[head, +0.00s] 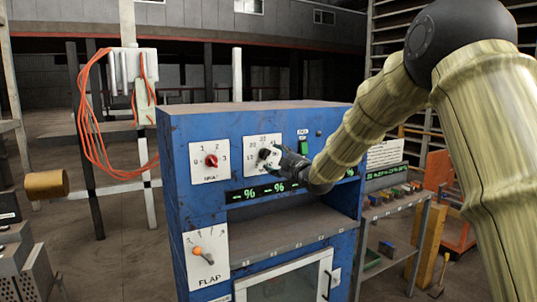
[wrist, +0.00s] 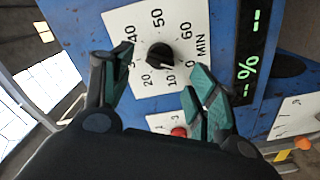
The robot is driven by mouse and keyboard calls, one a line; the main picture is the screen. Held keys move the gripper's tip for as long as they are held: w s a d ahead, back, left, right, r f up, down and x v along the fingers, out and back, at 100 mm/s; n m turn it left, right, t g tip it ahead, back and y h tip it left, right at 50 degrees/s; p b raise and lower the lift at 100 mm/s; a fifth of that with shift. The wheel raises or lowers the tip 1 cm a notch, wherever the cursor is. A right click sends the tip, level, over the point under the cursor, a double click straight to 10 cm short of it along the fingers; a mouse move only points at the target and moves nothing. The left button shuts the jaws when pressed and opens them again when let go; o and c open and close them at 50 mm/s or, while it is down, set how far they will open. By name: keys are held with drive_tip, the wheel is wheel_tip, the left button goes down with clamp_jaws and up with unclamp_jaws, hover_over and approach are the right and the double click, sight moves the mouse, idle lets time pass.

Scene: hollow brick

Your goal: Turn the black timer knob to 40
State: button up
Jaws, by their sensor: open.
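The black timer knob (head: 264,153) sits on a white dial plate on the blue panel. In the wrist view the knob (wrist: 160,55) is ringed by numbers including 10, 20, 40, 50 and 60, with MIN beside them. I cannot clearly tell which number its pointer faces. My gripper (head: 283,160) is close to the dial from the right in the head view and hides part of it. In the wrist view my gripper (wrist: 160,66) is open, its green-padded fingers on either side of the knob. No clear contact with the knob shows.
A red heat knob (head: 211,160) is left of the timer. Below are a dark display (head: 262,190) with green signs and an orange flap lever (head: 197,251). A green switch (head: 303,147) is to the right. A shelf with small coloured blocks (head: 392,198) stands further right.

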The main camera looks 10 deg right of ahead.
sight(268, 156)
drive_tip(key=shift+p+x, duration=0.95)
drive_tip(key=shift+x, duration=2.05)
drive_tip(key=shift+c, duration=0.4)
drive_tip(key=c, duration=0.9)
